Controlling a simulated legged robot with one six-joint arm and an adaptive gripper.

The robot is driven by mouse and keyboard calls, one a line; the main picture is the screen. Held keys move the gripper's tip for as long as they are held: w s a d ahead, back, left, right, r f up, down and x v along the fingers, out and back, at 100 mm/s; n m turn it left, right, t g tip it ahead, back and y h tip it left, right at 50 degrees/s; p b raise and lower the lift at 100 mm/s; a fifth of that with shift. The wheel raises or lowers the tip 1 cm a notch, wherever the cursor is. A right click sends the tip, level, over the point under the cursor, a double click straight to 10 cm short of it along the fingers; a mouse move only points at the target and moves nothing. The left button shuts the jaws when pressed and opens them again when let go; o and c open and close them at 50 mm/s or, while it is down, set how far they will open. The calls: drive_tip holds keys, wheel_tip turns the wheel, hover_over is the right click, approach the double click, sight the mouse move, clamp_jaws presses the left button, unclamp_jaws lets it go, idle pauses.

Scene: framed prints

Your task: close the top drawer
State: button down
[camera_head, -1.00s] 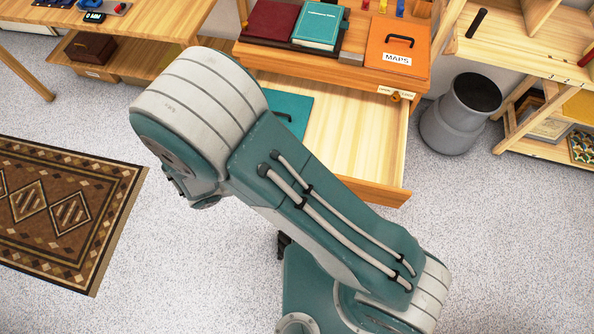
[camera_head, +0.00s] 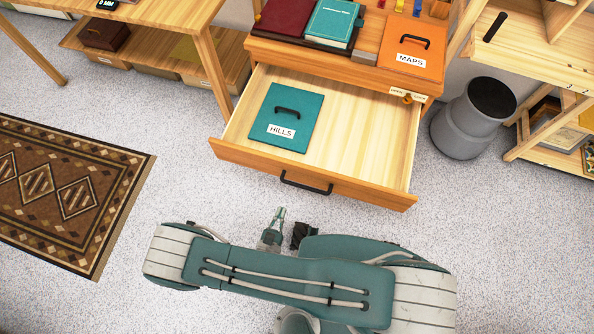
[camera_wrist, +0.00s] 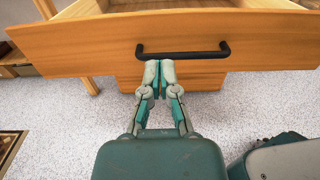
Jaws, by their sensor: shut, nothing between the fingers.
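The top drawer (camera_head: 344,165) stands pulled out of the wooden cabinet, with a black bar handle (camera_head: 306,186) on its front. A teal panel labelled HILLS (camera_head: 286,118) lies inside the drawer at its left. In the wrist view the drawer front (camera_wrist: 90,48) spans the picture and its black handle (camera_wrist: 182,54) is near the middle. My gripper (camera_wrist: 160,64) is shut and empty, its tips just below the handle in that picture. I cannot tell whether they touch. In the head view my gripper (camera_head: 281,212) shows in front of the drawer, apart from it.
On the cabinet top lie an orange panel labelled MAPS (camera_head: 411,57), a teal book (camera_head: 333,22) and a dark red book (camera_head: 285,18). A grey bin (camera_head: 470,120) stands right of the cabinet. A patterned rug (camera_head: 70,190) lies left.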

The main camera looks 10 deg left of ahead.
sight(296, 167)
drive_tip(key=w, duration=0.9)
drive_tip(key=w+d, duration=0.1)
drive_tip(key=w, duration=0.3)
drive_tip(key=shift+w, duration=0.25)
drive_tip(key=shift+a, duration=0.15)
